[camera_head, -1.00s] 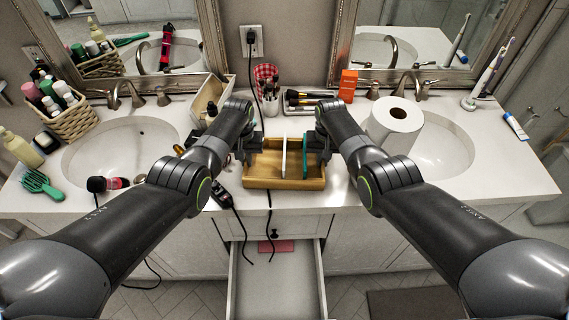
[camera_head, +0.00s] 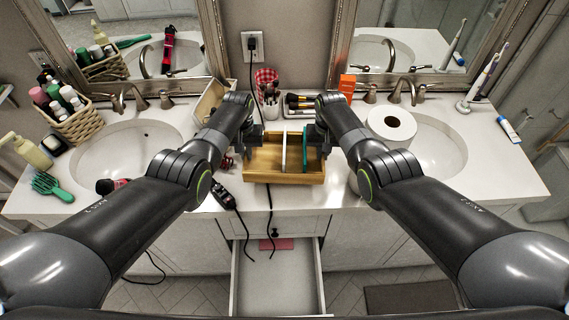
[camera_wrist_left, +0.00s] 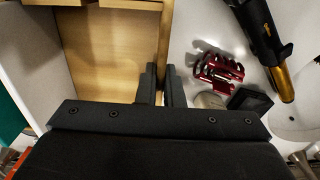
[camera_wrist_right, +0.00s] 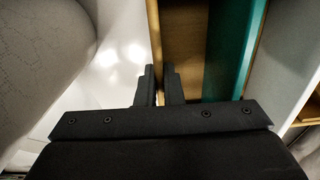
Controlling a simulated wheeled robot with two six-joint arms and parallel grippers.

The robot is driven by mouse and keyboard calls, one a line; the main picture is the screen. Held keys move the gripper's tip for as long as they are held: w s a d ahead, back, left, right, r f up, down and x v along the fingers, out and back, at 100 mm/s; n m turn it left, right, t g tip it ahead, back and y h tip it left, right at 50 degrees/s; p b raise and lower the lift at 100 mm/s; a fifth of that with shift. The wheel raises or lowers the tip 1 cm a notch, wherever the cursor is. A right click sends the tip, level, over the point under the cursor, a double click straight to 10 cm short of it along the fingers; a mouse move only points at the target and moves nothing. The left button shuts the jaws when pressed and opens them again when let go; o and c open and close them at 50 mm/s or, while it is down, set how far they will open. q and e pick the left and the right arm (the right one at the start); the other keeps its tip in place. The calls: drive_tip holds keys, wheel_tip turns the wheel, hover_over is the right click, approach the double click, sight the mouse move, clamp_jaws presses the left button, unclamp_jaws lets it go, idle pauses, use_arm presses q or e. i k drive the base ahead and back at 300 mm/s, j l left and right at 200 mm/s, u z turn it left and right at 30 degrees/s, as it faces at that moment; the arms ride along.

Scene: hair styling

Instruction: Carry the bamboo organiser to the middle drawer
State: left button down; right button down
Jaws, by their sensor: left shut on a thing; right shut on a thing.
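The bamboo organiser (camera_head: 285,178) is a light wooden tray over the middle of the counter, with a white upright piece (camera_head: 284,152) and a teal upright piece (camera_head: 305,150) in it. My left gripper (camera_head: 253,140) is shut on its left wall; the left wrist view shows the fingers (camera_wrist_left: 160,85) across that wall. My right gripper (camera_head: 316,140) is shut on its right wall, as the right wrist view shows (camera_wrist_right: 160,85). I cannot tell its exact height over the counter. The middle drawer (camera_head: 275,290) is pulled open below, with a pink item (camera_head: 278,244) at its back.
A black corded tool (camera_head: 224,195) lies left of the organiser, its cord hanging over the counter front. A paper roll (camera_head: 391,123) stands to the right. Brushes in a cup (camera_head: 270,95) and a tray (camera_head: 299,104) are behind. Sinks (camera_head: 125,150) flank both sides.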

sight(277, 286)
drive_tip(key=k, duration=0.95)
drive_tip(key=l+u, duration=0.15)
drive_tip(key=i+j, duration=0.05)
